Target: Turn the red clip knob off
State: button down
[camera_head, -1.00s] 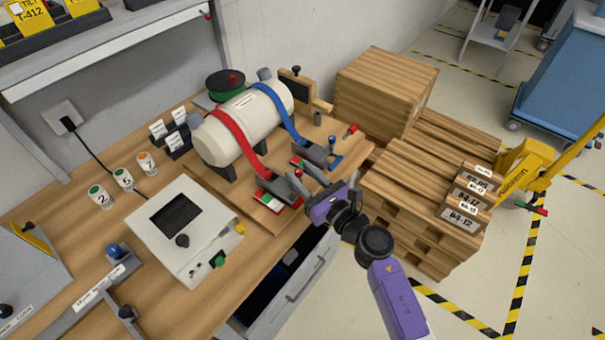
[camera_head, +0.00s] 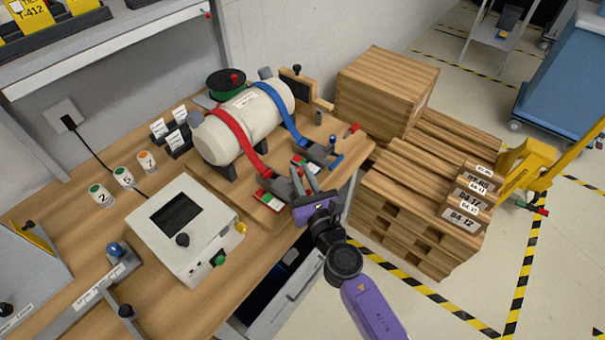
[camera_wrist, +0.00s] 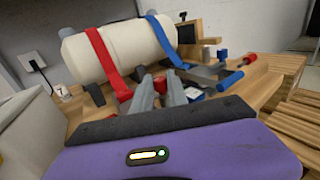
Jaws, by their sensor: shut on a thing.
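The red strap (camera_head: 240,132) runs over a white cylinder (camera_head: 225,142) down to its clip (camera_head: 279,187) near the bench's front edge. The clip has a grey lever and a red, white and green plate (camera_head: 269,201). The red clip knob (camera_head: 299,171) shows as a small red spot at my gripper's fingers. My gripper (camera_head: 303,180) is shut on this knob; its two grey fingers also show in the wrist view (camera_wrist: 160,84), a little apart with red between them. The fingers hide most of the knob.
The blue strap (camera_head: 290,125) and its clip with a blue knob (camera_head: 333,139) stand just right of the red clip. A white control box (camera_head: 190,255) is to the left. Pallets (camera_head: 400,215) stand right of the bench. A drawer below is open.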

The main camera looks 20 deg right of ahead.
jog(key=m+h, duration=0.1)
jog(key=h, duration=0.1)
jog(key=m+g+h, duration=0.1)
jog(key=m+h, duration=0.1)
jog(key=a+m+g+h, duration=0.1)
jog(key=h, duration=0.2)
jog(key=shift+w+m+b, duration=0.15)
jog(key=shift+m+b, duration=0.25)
jog(key=shift+m+g+h+b, duration=0.3)
jog(key=shift+m+g+h, duration=0.65)
jog(key=shift+h, duration=0.45)
jog(key=shift+m+h, duration=0.25)
jog(key=shift+h, duration=0.05)
jog(key=c, duration=1.3)
grip_release()
jog(key=shift+b+v, duration=0.65)
jog(key=shift+v, duration=3.2)
jog(key=shift+r, duration=0.1)
